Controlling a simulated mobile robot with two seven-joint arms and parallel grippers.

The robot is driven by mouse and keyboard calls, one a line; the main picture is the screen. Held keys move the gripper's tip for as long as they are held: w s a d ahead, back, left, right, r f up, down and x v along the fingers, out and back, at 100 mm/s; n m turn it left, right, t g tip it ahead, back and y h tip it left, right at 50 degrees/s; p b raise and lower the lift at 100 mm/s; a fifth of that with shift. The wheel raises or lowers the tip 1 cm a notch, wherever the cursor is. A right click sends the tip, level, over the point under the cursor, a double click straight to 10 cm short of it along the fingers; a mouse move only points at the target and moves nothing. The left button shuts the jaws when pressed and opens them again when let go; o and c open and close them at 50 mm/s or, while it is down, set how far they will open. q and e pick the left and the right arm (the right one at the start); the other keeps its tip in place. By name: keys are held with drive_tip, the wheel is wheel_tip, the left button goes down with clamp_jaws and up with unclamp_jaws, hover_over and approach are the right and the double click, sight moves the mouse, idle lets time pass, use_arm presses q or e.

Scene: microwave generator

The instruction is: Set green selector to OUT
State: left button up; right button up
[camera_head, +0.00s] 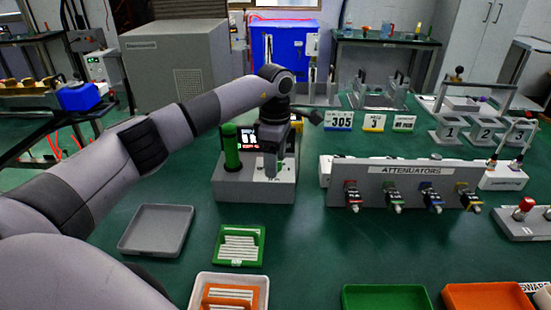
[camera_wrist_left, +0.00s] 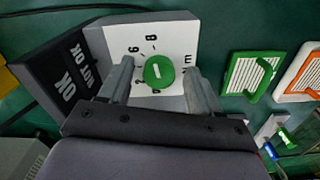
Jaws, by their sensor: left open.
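The green selector (camera_wrist_left: 158,71) is a round knob with a pale bar across it, on a white dial plate with printed marks. In the wrist view it lies between the fingers of my left gripper (camera_wrist_left: 157,77), which is open, with a gap on each side. I cannot make out an OUT mark on the dial. In the head view my left gripper (camera_head: 271,168) points down over the grey device (camera_head: 240,188) and hides the selector. My right gripper is in neither view.
The attenuators panel (camera_head: 400,168) is to the right. A grey tray (camera_head: 157,230) and a green tray (camera_head: 240,246) are in front. Clear tabletop lies right of the green tray.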

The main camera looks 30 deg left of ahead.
use_arm(q)
drive_tip(key=shift+f, duration=0.1)
drive_tip(key=c, duration=1)
drive_tip(key=shift+c, duration=0.2)
